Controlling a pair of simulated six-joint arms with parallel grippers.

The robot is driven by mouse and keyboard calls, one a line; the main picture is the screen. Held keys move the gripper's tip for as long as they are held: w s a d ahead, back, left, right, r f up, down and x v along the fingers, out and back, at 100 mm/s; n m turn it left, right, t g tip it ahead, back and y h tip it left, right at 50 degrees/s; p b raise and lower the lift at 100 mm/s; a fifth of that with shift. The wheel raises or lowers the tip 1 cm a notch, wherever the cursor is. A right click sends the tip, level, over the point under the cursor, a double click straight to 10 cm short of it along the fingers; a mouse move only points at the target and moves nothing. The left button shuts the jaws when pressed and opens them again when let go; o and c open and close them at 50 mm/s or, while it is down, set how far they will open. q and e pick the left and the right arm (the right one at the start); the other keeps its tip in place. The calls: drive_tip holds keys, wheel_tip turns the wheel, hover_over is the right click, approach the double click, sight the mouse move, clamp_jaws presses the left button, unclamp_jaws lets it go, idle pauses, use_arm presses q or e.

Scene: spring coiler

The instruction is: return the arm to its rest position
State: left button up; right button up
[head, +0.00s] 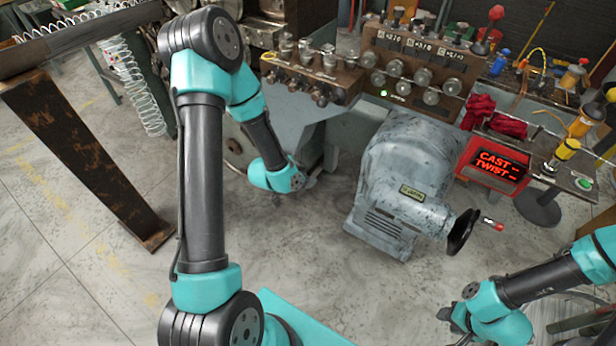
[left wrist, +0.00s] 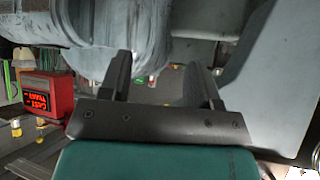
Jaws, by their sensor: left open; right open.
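My left arm (head: 203,180) rises from the bottom of the head view, bends at the top and reaches down to the grey machine body. Its gripper is mostly hidden behind its wrist in the head view. In the left wrist view the left gripper (left wrist: 162,82) has its two dark fingers apart with nothing between them, close to grey machine surfaces. My right arm comes in from the lower right of the head view. The right gripper (head: 448,317) is low over the floor, small and dark, open, with no object seen in it.
A grey motor housing (head: 405,175) with a black handwheel (head: 463,231) stands between the arms. A red display box (head: 492,165) and a control panel (head: 420,60) are behind it. A rusty beam leg (head: 85,155) stands left. Floor (head: 300,255) is clear in front.

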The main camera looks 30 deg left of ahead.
use_arm(q)
drive_tip(key=shift+d+f, duration=0.1)
idle(0.4)
drive_tip(key=s+d+f+n+g, duration=0.3)
drive_tip(key=s+d+f+g, duration=0.1)
drive_tip(key=s, duration=0.4)
drive_tip(key=s+d+f+n+g, duration=0.3)
drive_tip(key=s+d+f+g, duration=0.1)
drive_tip(key=s+d+f, duration=0.2)
drive_tip(key=shift+s+d+h, duration=0.4)
drive_tip(key=shift+s+d, duration=0.35)
drive_tip(key=shift+s, duration=0.1)
